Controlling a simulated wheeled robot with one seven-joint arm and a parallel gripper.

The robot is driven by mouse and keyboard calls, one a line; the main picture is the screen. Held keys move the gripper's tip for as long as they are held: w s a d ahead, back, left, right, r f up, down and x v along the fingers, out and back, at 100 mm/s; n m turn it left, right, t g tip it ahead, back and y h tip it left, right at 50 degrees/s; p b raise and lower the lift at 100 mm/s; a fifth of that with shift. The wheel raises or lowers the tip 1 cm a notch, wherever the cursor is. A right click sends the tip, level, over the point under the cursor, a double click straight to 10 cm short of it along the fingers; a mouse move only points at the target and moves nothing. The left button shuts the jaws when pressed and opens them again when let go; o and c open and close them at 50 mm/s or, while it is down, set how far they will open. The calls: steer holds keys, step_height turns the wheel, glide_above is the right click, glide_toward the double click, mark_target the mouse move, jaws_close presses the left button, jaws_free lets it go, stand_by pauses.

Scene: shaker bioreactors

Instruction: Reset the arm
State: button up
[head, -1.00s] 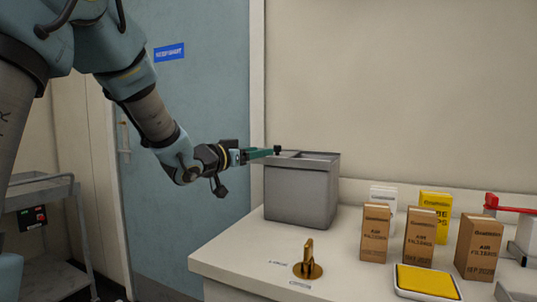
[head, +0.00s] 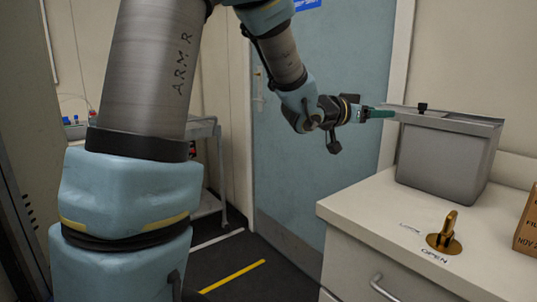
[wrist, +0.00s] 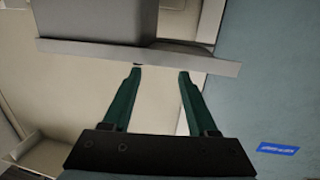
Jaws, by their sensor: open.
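My gripper (head: 378,113) is at the end of my outstretched arm, level with the top left edge of a grey bin (head: 440,160). Its two green fingers are apart and empty in the wrist view (wrist: 159,75). A flat grey lid or rim with a small black knob (head: 422,106) lies across the bin's top. In the wrist view, the edge of this grey plate (wrist: 100,50) runs across just beyond the fingertips. I cannot tell whether the fingers touch it.
The bin stands on a white counter (head: 350,205) with a brass lever (head: 445,232) beside OPEN lettering. A brown box (head: 528,225) is cut off at right. Behind my arm are a blue door (head: 310,180) and a grey cart (head: 205,132). Floor shows left of the counter.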

steer(key=w+a+f+n+t+y+p, duration=0.1)
steer(key=w+a+f+n+y, duration=0.15)
steer(key=a, duration=0.45)
steer(key=w+a+f+n+t+y+p, duration=0.1)
steer(key=a+f+n+y+p, duration=0.2)
steer(key=a, duration=0.4)
steer(key=w+a+f+n+y, duration=0.1)
steer(key=w+a+f+y, duration=0.15)
steer(key=a+y, duration=0.35)
steer(key=s+a+f+n+g+y+p, duration=0.1)
steer(key=s+a+f+n+g+y, duration=0.1)
steer(key=s+a, duration=0.7)
steer(key=s+a+f+n+g+y+p, duration=0.2)
steer(key=s+a+f+g, duration=0.3)
steer(key=s+a, duration=0.4)
steer(key=shift+s+a+f+n+p, duration=0.3)
steer(key=shift+a+n, duration=0.1)
steer(key=shift+n, duration=0.35)
